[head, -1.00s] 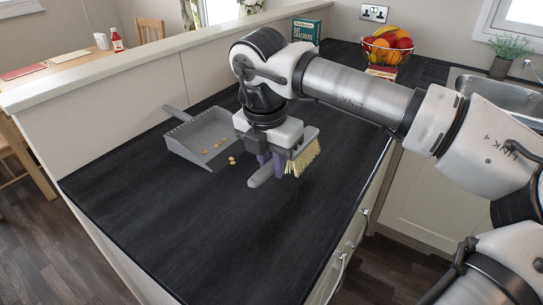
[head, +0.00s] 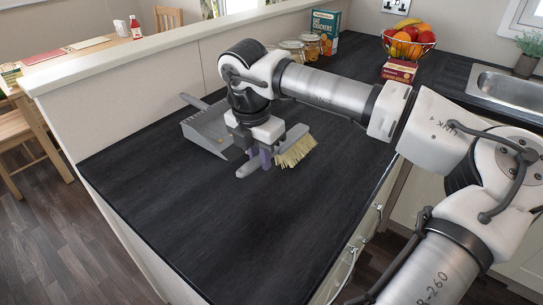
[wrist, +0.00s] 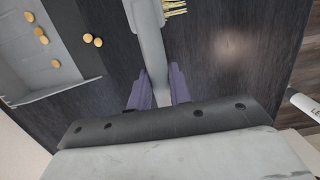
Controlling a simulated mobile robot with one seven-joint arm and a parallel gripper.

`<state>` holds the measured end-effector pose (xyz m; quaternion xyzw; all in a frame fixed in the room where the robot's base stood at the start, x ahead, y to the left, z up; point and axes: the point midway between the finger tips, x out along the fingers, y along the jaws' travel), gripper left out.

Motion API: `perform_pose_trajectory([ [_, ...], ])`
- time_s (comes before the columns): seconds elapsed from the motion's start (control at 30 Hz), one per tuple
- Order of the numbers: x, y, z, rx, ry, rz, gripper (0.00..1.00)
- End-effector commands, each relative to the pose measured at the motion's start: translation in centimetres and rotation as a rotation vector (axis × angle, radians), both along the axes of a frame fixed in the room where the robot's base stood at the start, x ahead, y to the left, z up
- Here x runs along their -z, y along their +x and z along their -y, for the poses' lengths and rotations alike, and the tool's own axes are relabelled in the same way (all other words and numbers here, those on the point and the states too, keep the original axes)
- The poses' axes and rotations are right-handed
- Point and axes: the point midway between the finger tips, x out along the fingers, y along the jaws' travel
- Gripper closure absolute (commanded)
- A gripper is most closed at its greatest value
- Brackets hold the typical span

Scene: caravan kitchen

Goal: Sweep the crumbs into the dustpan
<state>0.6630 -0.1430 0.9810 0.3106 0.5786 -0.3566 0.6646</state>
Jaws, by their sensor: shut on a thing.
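The grey dustpan (head: 204,133) lies on the dark counter to the left of my gripper. In the wrist view, the dustpan (wrist: 40,58) holds several tan crumbs (wrist: 38,31). Two more crumbs (wrist: 93,40) lie at or just past its dark front lip. My gripper (head: 262,160) is shut on the grey handle of the brush (head: 295,151), just above the counter. Its purple fingers (wrist: 157,92) clasp the handle in the wrist view. The pale bristles are on the gripper's right, away from the pan.
The counter (head: 220,220) in front of the gripper is clear. Glass jars (head: 308,45), a crackers box (head: 325,30), a red box (head: 398,70) and a fruit basket (head: 408,42) stand at the back. A raised ledge (head: 110,70) runs along the left.

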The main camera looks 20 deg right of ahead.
Motion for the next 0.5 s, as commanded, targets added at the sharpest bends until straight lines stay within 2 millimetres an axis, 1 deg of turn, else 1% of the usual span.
perform_pose_trajectory([
  [0.03,-0.2,0.6,-0.5,-0.005,0.002,0.001,1.00],
  [0.5,-0.4,4.9,-3.4,-0.005,0.002,0.003,1.00],
])
